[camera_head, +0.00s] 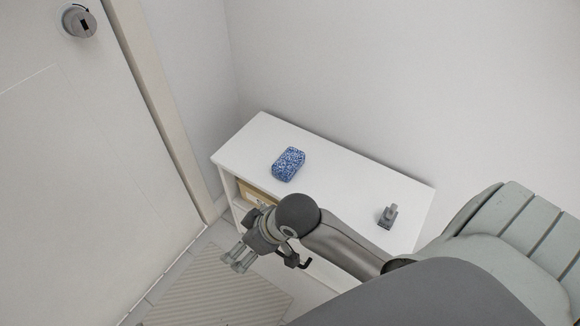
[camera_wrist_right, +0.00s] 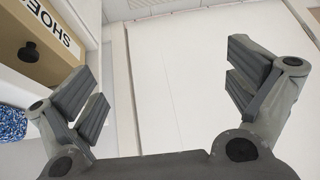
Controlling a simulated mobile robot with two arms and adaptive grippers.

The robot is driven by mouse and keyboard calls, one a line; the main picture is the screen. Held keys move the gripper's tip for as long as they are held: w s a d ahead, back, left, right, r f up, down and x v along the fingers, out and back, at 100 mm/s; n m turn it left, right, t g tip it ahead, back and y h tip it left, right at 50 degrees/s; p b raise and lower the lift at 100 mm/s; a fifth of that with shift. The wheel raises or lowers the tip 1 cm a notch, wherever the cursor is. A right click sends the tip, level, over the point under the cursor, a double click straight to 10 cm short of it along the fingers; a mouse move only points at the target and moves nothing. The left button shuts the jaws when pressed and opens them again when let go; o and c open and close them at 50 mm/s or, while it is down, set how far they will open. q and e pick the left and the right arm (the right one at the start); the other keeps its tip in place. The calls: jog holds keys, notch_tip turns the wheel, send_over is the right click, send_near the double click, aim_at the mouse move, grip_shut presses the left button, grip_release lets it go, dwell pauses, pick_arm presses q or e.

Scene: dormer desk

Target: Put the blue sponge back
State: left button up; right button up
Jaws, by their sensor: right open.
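The blue sponge (camera_head: 288,164) is a speckled blue and white block lying on the top of the white shelf unit (camera_head: 262,130), left of its middle. At the left edge of the right wrist view a speckled blue patch, the sponge (camera_wrist_right: 11,122), shows in part. My right gripper (camera_head: 238,258) is in front of the shelf unit, nearer to me than the sponge and apart from it. In the right wrist view its two fingers (camera_wrist_right: 168,85) are spread wide with nothing between them. My left gripper is not in view.
A small grey object (camera_head: 387,216) stands on the shelf top at the right. A box labelled "SHOE" (camera_wrist_right: 40,45) with a dark knob sits in the shelf unit. A white door (camera_head: 85,150) is at the left. A ribbed mat (camera_head: 215,290) lies on the floor.

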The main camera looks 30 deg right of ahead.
jog(key=s+d+m+t+h, duration=0.1)
jog(key=s+d+m+h, duration=0.1)
jog(key=s+d, duration=0.4)
jog(key=shift+s+d+r+m+h, duration=0.2)
jog(key=shift+s+d+m+h, duration=0.1)
jog(key=shift+d+m, duration=0.35)
